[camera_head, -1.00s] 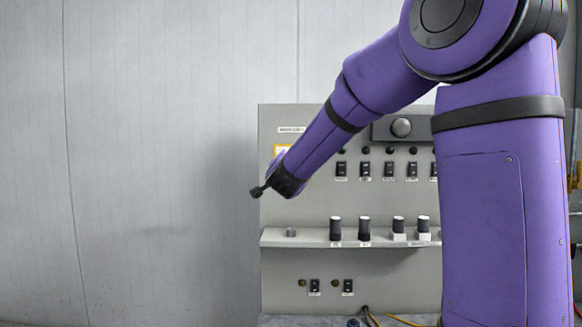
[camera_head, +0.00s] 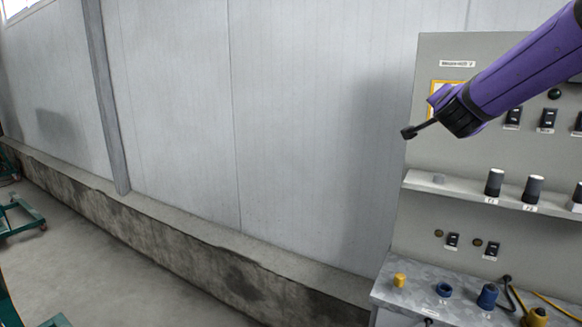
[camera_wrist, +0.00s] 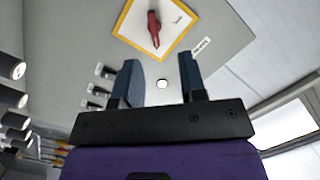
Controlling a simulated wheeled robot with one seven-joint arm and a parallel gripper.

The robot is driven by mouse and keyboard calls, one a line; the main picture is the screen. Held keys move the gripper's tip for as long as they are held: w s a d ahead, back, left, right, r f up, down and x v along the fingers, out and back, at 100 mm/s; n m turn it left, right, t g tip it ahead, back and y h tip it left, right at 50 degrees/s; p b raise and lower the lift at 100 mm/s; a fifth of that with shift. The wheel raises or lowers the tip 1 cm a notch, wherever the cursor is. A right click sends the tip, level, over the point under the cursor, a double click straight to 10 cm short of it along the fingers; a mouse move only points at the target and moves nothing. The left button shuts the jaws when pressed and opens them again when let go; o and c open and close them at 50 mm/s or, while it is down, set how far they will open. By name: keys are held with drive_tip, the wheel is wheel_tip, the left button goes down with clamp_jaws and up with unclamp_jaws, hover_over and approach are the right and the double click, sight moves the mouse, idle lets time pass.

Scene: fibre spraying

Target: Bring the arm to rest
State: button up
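My arm reaches in from the upper right in the head view, purple with black bands, in front of a grey control panel (camera_head: 436,70). My gripper (camera_head: 411,132) points left near the panel's left edge. In the wrist view my gripper (camera_wrist: 160,78) has its two dark blue fingers apart with nothing between them. Beyond the fingertips is a red switch handle (camera_wrist: 154,28) on a white plate with a yellow border (camera_wrist: 126,17). In the head view my gripper hides most of that plate.
Below, a grey ledge (camera_head: 420,290) bears a yellow cap (camera_head: 399,280), blue fittings (camera_head: 488,296) and cables. A low concrete kerb (camera_head: 200,246) runs along the wall. Open floor (camera_head: 90,265) and green metal frames (camera_head: 22,214) are at left.

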drive_tip(key=s+a+n+y, duration=0.6)
drive_tip(key=s, duration=0.2)
drive_tip(key=s+a+f+n+g, duration=0.2)
drive_tip(key=s+f+n+g, duration=0.2)
drive_tip(key=s, duration=0.9)
drive_tip(key=s+a+f+n+g+y, duration=0.1)
drive_tip(key=s+f+n+g, duration=0.3)
drive_tip(key=s, duration=0.9)
wheel_tip(320, 180, down, 4)
drive_tip(key=shift+s+a+r+g+y, duration=0.25)
drive_tip(key=shift+a+g, duration=0.25)
drive_tip(key=shift+g, duration=0.6)
